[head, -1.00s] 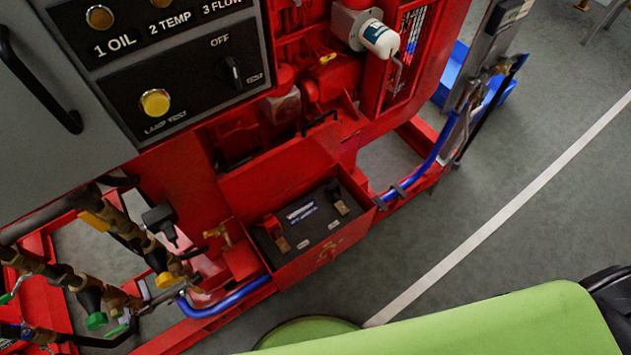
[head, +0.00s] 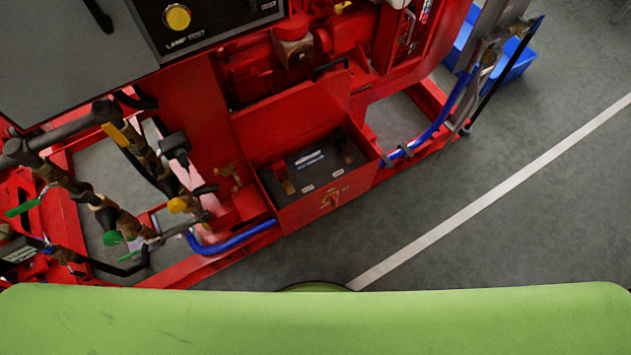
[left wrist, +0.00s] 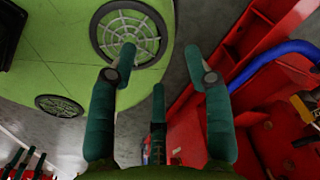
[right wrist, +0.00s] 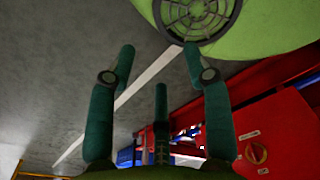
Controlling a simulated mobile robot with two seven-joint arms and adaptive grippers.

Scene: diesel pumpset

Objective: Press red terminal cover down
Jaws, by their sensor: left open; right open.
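The red terminal cover (head: 283,176) is at the left end of the dark battery (head: 312,165), inside an open-topped red box (head: 325,205) at the middle of the head view. It appears raised and tilted, with a brownish terminal beside it. Neither gripper shows in the head view. In the left wrist view my left gripper (left wrist: 161,60) is open and empty, with red frame and a blue hose to its right. The cover is not visible in either wrist view.
A black terminal cover (head: 345,147) is at the battery's right end. Blue hoses (head: 232,240) run along the red frame. Brass-and-black piping (head: 105,205) stands at left, and a grey panel (head: 75,60) above. Grey floor (head: 450,220) to the right is open.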

